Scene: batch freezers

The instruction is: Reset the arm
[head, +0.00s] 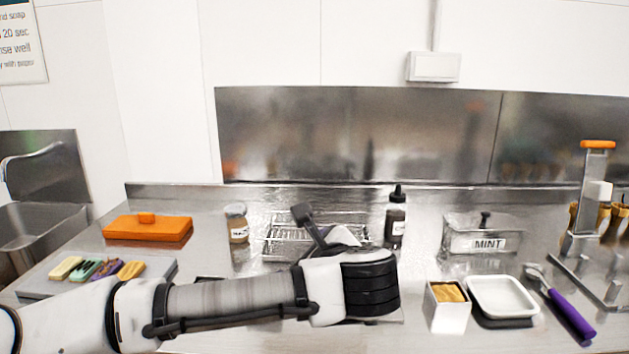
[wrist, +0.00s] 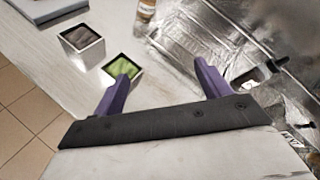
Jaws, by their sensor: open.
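My arm reaches from the lower left across the front of the steel counter in the head view, with its white and black wrist part near the lower middle. In the wrist view my gripper (wrist: 161,69) shows two purple fingers, spread wide apart with nothing between them. The left finger overlaps the near side of a small square white tub with green contents (wrist: 127,66); I cannot tell whether they touch.
A wire rack (head: 278,240) and a dark bottle (head: 396,222) stand behind my wrist. To the right are a white tub (head: 434,312), a white tray (head: 502,297), a purple-handled scoop (head: 568,313) and a MINT container (head: 476,242). An orange lid (head: 148,230) lies left.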

